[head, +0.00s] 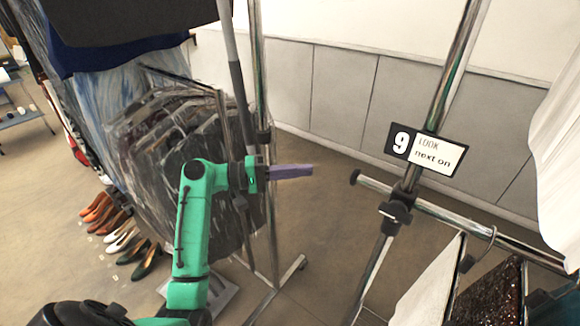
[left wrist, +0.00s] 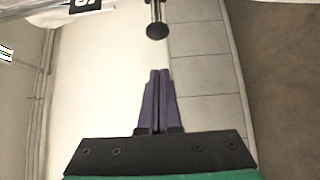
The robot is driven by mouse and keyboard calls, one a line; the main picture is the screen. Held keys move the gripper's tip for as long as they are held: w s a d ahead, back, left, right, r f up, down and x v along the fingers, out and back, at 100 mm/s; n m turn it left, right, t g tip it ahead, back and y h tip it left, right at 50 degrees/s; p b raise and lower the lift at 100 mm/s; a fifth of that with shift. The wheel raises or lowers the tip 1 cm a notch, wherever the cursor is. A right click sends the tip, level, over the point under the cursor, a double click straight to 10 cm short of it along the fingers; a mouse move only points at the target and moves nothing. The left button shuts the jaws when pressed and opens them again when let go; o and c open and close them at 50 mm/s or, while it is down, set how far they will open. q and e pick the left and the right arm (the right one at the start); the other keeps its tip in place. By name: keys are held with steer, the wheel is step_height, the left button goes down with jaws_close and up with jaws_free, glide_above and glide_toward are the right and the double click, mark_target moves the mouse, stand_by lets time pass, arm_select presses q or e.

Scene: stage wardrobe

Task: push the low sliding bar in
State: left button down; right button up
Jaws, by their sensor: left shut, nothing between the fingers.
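The low sliding bar (head: 375,184) is a chrome tube with a black end cap (head: 354,177). It passes through a black clamp (head: 397,211) on a slanting chrome post and runs on to the right. My left gripper (head: 311,170) is shut and empty, its purple fingers pointing right towards the cap, with a gap between them. In the left wrist view the black cap (left wrist: 157,30) shows beyond the closed fingertips (left wrist: 160,71), almost in line with them. My right gripper is not in view.
A sign with a 9 (head: 426,149) hangs on the post above the bar. Garments in clear covers (head: 180,145) hang behind my left arm. Several shoes (head: 120,235) stand on the floor at left. White cloth (head: 560,150) and a dark sequinned garment (head: 490,295) are at right.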

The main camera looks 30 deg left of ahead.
mark_target(352, 184)
arm_select(q)
steer(key=w+d+p, duration=0.2)
steer(key=d+p, duration=0.1)
steer(key=d, duration=0.5)
steer(key=shift+w+p, duration=0.2)
steer(key=shift+p, duration=0.15)
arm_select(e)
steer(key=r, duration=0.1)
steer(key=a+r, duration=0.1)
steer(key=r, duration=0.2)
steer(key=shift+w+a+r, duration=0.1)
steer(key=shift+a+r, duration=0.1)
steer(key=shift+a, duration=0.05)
arm_select(q)
steer(key=shift+f, duration=0.15)
steer(key=d, duration=0.2)
steer(key=s+d+p, duration=0.1)
steer(key=d, duration=0.1)
steer(key=shift+d, duration=0.3)
steer(key=shift+w+a, duration=0.1)
steer(key=shift+a, duration=0.05)
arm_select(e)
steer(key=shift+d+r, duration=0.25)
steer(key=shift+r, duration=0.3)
